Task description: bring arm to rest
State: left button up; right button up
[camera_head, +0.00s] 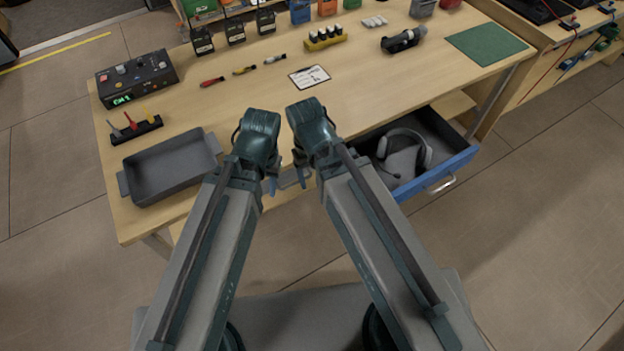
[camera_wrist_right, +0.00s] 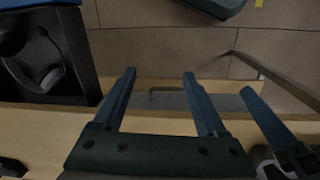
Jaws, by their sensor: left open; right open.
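My left gripper (camera_head: 271,183) and my right gripper (camera_head: 299,180) are side by side at the front edge of the workbench (camera_head: 262,88), pointing down, a small gap between them. In the right wrist view the fingers of my right gripper (camera_wrist_right: 160,76) are spread, with nothing between them. A finger at the right of that view looks like part of my left gripper (camera_wrist_right: 265,108). In the head view the left fingers are small and partly hidden by the wrist; I see nothing held in them.
An open blue-fronted drawer (camera_head: 440,172) with a headset (camera_head: 408,145) juts out right of my right gripper. A grey tray (camera_head: 172,165) sits left of my left gripper. A clipboard (camera_head: 309,77), screwdrivers (camera_head: 245,70) and a control box (camera_head: 137,79) lie farther back.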

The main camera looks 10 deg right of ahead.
jog(key=shift+s+a+n, duration=0.3)
jog(key=shift+s+a, duration=0.3)
jog(key=shift+s, duration=0.2)
jog(key=shift+r+p, duration=0.75)
